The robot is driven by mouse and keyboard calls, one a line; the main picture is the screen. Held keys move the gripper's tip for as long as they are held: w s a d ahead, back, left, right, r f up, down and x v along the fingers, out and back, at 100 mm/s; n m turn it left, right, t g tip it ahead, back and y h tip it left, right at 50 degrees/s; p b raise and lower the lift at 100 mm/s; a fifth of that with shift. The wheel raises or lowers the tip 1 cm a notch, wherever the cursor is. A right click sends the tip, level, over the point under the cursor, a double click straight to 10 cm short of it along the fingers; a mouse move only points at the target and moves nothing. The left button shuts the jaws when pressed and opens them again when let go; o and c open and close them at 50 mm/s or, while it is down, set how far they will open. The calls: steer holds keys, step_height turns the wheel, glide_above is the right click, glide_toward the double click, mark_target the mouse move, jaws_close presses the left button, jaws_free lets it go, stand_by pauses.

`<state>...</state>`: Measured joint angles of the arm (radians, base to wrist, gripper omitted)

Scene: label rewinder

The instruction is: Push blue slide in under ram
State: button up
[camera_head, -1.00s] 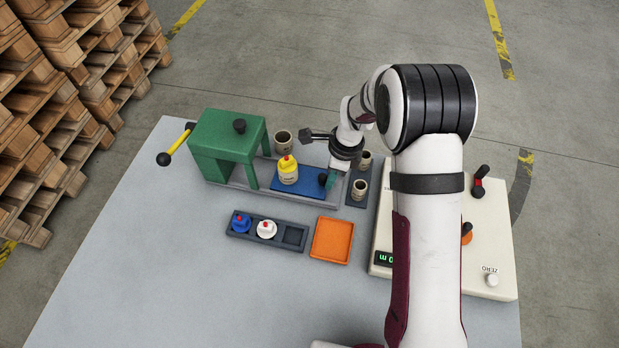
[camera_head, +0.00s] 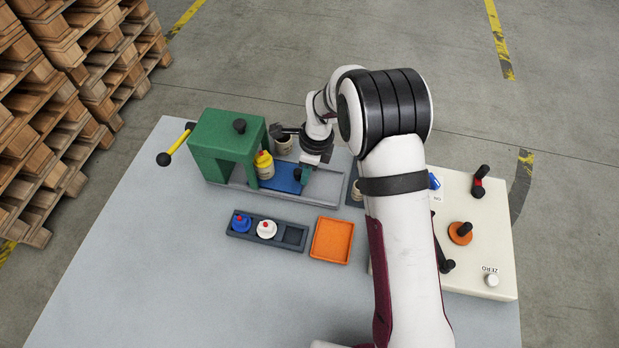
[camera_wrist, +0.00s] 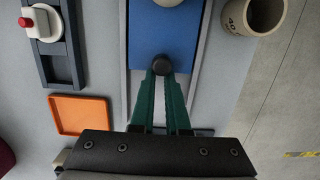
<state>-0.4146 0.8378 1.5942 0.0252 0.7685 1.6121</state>
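The blue slide (camera_head: 283,178) lies in a grey track (camera_head: 327,187). Its left part is hidden by the green press (camera_head: 225,140). A yellow bottle with a red tip (camera_head: 264,164) stands upright on the slide, at the press's right leg. The ram itself is hidden. A black knob stands at the slide's right end, and it shows clearly in the wrist view (camera_wrist: 162,65). My gripper (camera_wrist: 162,76) has its two green fingertips at the knob, one on each side, and appears shut on it. In the head view my gripper (camera_head: 304,176) is above the slide's right end.
A beige cup (camera_head: 282,145) stands behind the track, close to my wrist. A dark rack (camera_head: 290,236) with a blue and a white bottle and an orange tray (camera_head: 331,240) lie in front. A yellow lever (camera_head: 178,147) sticks out left of the press.

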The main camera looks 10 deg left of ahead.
mark_target(292, 177)
steer(key=shift+a, duration=1.65)
steer(key=shift+d, duration=0.1)
steer(key=shift+d, duration=0.95)
steer(key=shift+r, duration=3.5)
steer(key=shift+r, duration=0.1)
